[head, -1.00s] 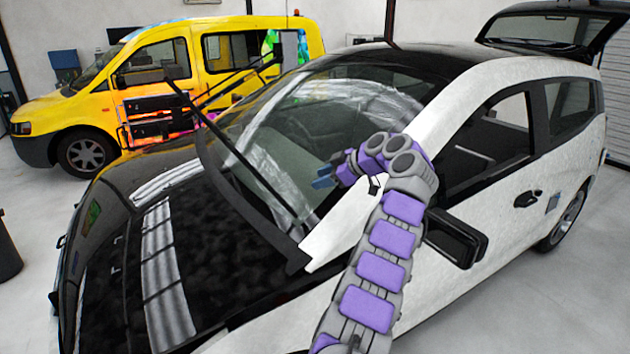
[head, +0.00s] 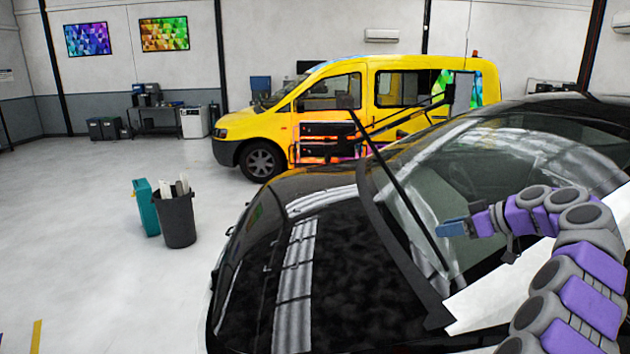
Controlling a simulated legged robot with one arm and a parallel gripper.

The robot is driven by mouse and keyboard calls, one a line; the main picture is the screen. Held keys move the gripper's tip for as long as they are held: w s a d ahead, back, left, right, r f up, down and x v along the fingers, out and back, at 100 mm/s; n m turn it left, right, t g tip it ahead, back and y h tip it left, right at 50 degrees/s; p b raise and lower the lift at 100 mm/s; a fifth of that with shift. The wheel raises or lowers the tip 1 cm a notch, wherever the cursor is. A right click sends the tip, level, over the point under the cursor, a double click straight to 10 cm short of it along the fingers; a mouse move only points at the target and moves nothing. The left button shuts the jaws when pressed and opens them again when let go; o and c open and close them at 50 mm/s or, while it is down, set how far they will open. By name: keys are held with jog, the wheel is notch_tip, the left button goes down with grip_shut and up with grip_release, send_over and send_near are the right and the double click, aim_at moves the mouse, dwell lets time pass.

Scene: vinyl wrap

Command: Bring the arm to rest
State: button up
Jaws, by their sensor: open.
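My arm, grey and purple, rises from the lower right of the head view and bends left over the car's windshield. My gripper (head: 452,228) is at its end, blue, pointing left just in front of the windshield (head: 520,160) and close to a raised wiper. The jaws are small in the picture and I see nothing held in them. The black and white car (head: 335,270) fills the lower middle and right. Its white pillar lies partly behind my arm.
Raised wipers (head: 400,190) stand up from the car near my gripper. A yellow van (head: 270,120) stands behind. A dark bin (head: 177,220) with white scraps and a teal container (head: 146,207) stand on the left. The grey floor around them is mostly clear.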

jog(key=s+a+r+m+g+y, duration=0.1)
jog(key=s+a, duration=0.1)
jog(key=a, duration=0.4)
jog(key=s+a+r+g, duration=0.1)
jog(key=s+a+g, duration=0.1)
jog(key=a, duration=0.4)
jog(key=s+a+f+m+g+h, duration=0.1)
jog(key=s+a+f+g, duration=0.1)
jog(key=s+a, duration=0.6)
jog(key=s+a+f+m+g+h, duration=0.1)
jog(key=s+a+f+g, duration=0.1)
jog(key=s+a, duration=0.55)
jog(key=s+d+f+m+g+h, duration=0.1)
jog(key=s+f, duration=0.3)
jog(key=s, duration=0.6)
jog(key=s+d+f+m+g+h, duration=0.1)
jog(key=s+d+f+h, duration=0.3)
jog(key=s, duration=0.7)
jog(key=s+d+f+m+g+h, duration=0.1)
jog(key=s+d+f+m+h, duration=0.1)
jog(key=s+f, duration=0.4)
jog(key=s+m, duration=0.1)
jog(key=s, duration=0.3)
jog(key=shift+s+d+f, duration=0.15)
jog(key=shift+s+f, duration=0.1)
jog(key=shift+s, duration=0.05)
